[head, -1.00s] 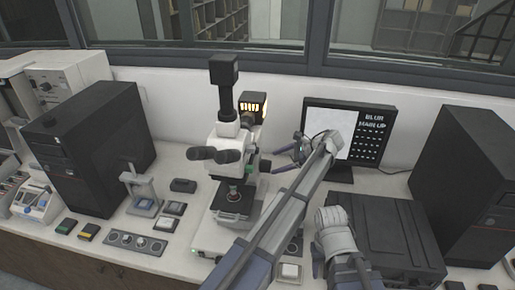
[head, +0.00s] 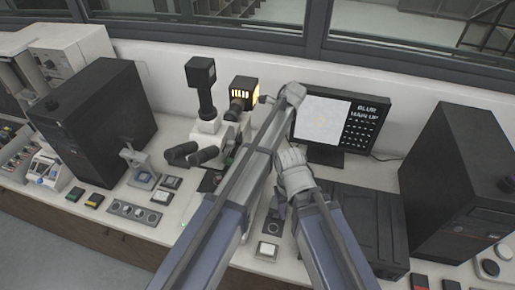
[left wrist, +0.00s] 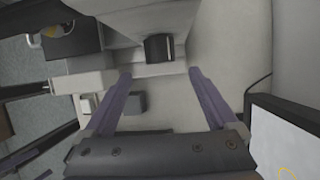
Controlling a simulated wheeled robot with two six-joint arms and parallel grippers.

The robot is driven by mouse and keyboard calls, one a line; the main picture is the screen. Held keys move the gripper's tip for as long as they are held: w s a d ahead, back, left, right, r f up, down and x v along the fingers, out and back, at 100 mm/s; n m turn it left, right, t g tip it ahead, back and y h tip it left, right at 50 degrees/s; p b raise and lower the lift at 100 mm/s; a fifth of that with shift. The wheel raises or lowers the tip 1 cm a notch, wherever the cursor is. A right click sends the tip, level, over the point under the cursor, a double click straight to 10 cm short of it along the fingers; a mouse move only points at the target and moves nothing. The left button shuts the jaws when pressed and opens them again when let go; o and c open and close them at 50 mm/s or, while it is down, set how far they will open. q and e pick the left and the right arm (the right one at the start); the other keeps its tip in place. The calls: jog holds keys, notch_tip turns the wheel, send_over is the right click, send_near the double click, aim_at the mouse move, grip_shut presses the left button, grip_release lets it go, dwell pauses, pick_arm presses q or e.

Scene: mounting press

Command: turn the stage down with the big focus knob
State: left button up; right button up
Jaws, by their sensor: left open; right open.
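The microscope (head: 204,130) stands left of centre in the head view, its stage (head: 210,181) low at the front and partly hidden by my arm. A dark round knob (left wrist: 158,48), which looks like the big focus knob, juts from the pale body in the left wrist view. My left gripper (left wrist: 160,73) is open, its two purple fingers to either side of the knob's line; the knob shows just beyond the fingertips, with no visible contact. My arm hides this knob in the head view. My right gripper (head: 291,170) is right of that arm; its fingers are hard to make out.
The monitor (head: 338,120) reads "BLUR MAIN UP" behind my arms; its edge (left wrist: 285,140) shows close in the left wrist view. A flat black case (head: 350,225) and a tower (head: 455,165) stand right. Another tower (head: 95,120) and a button panel (head: 135,212) are left.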

pick_arm(q)
jog(key=b+x, duration=0.6)
jog(key=x, duration=0.1)
jog(key=shift+f, duration=0.15)
jog(key=c, duration=1.4)
jog(key=shift+o, duration=0.2)
jog(key=shift+s, duration=0.1)
